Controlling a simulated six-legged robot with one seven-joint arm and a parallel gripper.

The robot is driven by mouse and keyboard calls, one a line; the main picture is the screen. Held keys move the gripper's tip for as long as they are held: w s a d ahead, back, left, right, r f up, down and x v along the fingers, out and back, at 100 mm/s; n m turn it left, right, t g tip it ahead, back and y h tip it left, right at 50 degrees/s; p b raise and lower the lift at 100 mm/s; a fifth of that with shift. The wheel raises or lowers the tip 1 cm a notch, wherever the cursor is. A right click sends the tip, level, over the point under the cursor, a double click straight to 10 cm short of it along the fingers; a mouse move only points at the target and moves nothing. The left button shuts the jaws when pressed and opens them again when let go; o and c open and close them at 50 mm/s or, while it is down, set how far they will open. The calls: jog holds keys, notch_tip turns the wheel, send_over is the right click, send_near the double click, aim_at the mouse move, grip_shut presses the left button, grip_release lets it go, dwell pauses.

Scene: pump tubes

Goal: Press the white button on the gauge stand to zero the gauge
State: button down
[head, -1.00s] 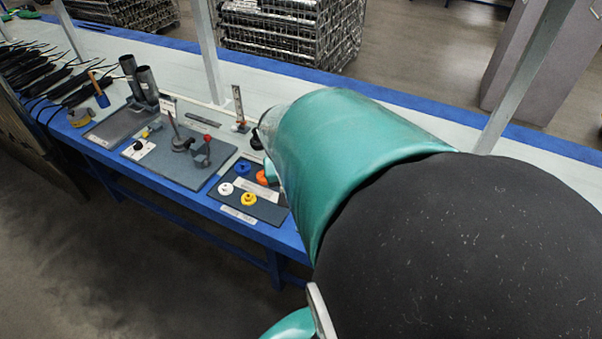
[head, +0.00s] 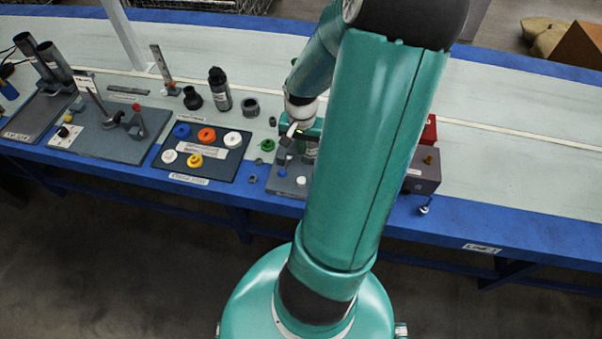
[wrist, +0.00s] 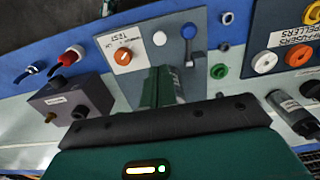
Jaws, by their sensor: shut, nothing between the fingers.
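The grey gauge stand (wrist: 204,18) is in the upper middle of the wrist view. Its round white button (wrist: 160,38) lies between a white panel with an orange knob (wrist: 123,56) and a blue-tipped part (wrist: 188,32). In the head view the white button (head: 301,181) shows near the stand's front edge, just left of my arm, which hides the stand's right part. My gripper (wrist: 164,69) is shut and empty, its fingertips over the stand, apart from the button in the picture. In the head view my gripper (head: 309,149) is just behind the button, partly hidden.
A dark tray of coloured rings (head: 206,172) lies left of the stand. A black bottle (head: 219,90) stands behind it. A grey box with a red part (head: 422,170) is to the right. Another grey plate with small fixtures (head: 105,145) is farther left.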

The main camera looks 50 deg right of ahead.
aim_at(301, 180)
notch_tip(301, 180, down, 14)
dwell(0.7)
jog(key=shift+f, duration=0.1)
